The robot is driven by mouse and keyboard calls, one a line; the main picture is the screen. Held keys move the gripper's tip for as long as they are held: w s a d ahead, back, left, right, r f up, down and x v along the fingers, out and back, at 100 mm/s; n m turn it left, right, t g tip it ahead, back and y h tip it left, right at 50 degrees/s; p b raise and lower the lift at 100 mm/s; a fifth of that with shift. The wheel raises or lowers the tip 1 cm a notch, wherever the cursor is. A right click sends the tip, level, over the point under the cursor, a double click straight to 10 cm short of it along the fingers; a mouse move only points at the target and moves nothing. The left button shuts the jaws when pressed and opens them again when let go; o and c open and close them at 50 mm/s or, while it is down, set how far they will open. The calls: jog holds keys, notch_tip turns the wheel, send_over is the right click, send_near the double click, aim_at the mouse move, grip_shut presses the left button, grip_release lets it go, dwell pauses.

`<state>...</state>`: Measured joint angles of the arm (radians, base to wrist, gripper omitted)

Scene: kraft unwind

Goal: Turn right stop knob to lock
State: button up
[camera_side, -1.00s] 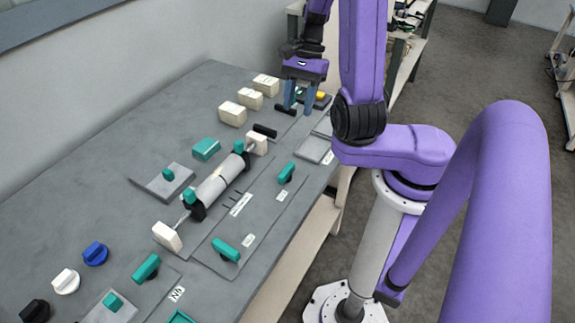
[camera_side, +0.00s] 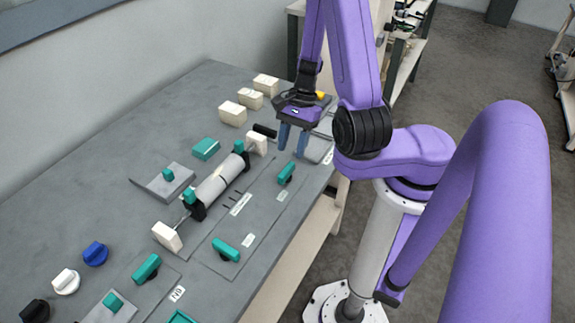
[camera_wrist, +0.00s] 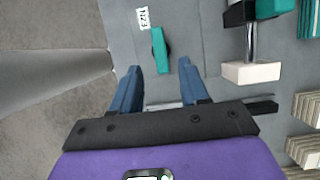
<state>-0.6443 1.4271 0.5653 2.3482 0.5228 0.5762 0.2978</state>
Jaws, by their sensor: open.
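A teal bar-shaped knob (camera_side: 286,173), which I take as the right stop knob, stands on the far end of a grey plate near the table's front edge. It also shows in the wrist view (camera_wrist: 160,50), ahead of my fingertips, with a small white label beside it. My gripper (camera_side: 291,153) is open and empty. It hangs just beyond and above this knob, fingers pointing down, apart from it. In the wrist view my gripper (camera_wrist: 158,65) has its two blue fingers spread on either side of the knob's line. A second teal knob (camera_side: 226,250) is at the plate's near end.
A roller (camera_side: 212,187) with white end blocks and teal-topped supports lies left of the plate. Cream blocks (camera_side: 232,113) stand at the back. Blue (camera_side: 95,254), white (camera_side: 66,281) and black knobs are at the near left. The table's front edge runs close to the knob.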

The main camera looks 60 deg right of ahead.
aim_at(287, 169)
jog(key=shift+x, duration=3.25)
grip_shut()
